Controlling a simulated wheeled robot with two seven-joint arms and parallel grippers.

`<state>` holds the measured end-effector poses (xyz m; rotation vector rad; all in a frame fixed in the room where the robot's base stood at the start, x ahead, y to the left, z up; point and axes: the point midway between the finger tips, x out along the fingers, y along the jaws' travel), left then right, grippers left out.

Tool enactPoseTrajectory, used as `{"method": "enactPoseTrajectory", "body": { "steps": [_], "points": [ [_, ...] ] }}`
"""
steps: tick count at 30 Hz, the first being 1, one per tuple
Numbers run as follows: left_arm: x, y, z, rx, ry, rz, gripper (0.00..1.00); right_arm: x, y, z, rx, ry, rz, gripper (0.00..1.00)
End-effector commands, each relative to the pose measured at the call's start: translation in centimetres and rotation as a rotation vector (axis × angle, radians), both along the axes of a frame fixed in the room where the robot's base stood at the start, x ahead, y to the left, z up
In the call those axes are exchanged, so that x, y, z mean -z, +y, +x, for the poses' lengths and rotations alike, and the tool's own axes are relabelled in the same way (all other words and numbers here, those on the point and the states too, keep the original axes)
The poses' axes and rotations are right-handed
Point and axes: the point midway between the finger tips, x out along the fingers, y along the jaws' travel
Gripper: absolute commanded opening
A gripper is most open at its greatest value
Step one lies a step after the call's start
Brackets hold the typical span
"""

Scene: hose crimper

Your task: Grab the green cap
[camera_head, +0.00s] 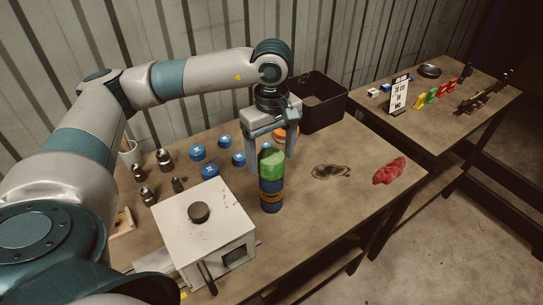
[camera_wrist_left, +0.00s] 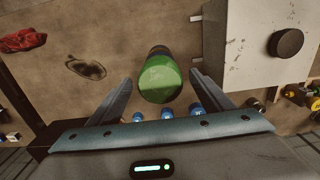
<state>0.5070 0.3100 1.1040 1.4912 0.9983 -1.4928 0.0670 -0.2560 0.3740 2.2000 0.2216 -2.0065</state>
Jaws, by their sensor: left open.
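The green cap (camera_head: 271,163) tops an upright dark blue bottle (camera_head: 271,194) with a yellow-printed label, at the table's front middle. My left gripper (camera_head: 271,158) points down at the cap, open and empty. In the left wrist view its two fingers (camera_wrist_left: 161,77) lie on either side of the cap, with gaps visible. How far the fingertips reach down beside the cap is hard to tell. My right gripper is not in view.
A white crimper box (camera_head: 202,229) with a black knob stands close left of the bottle. Several blue caps (camera_head: 197,153) and metal fittings (camera_head: 164,160) lie behind it. A black bin (camera_head: 319,104) stands at the back. A red rag (camera_head: 389,170) and dark stain lie right.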

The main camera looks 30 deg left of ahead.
Motion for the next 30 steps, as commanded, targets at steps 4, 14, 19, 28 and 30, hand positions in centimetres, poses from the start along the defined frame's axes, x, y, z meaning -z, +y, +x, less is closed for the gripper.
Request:
{"method": "enactPoseTrajectory", "body": {
  "steps": [4, 14, 19, 28, 30],
  "points": [
    [0.83, 0.02, -0.03, 0.000, 0.000, 0.000, 0.74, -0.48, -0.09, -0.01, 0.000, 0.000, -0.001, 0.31],
    [0.95, 0.04, -0.01, 0.000, -0.001, 0.000, 0.74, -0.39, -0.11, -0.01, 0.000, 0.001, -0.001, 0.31],
    [0.94, 0.03, -0.01, 0.000, -0.001, 0.000, 0.66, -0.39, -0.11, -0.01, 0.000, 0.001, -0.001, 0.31],
    [0.93, 0.03, -0.01, 0.000, -0.001, 0.000, 0.30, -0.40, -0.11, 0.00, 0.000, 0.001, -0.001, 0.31],
    [0.93, 0.03, -0.01, 0.000, -0.001, 0.000, 0.30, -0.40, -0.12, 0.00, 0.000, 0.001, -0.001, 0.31]
  ]
}}
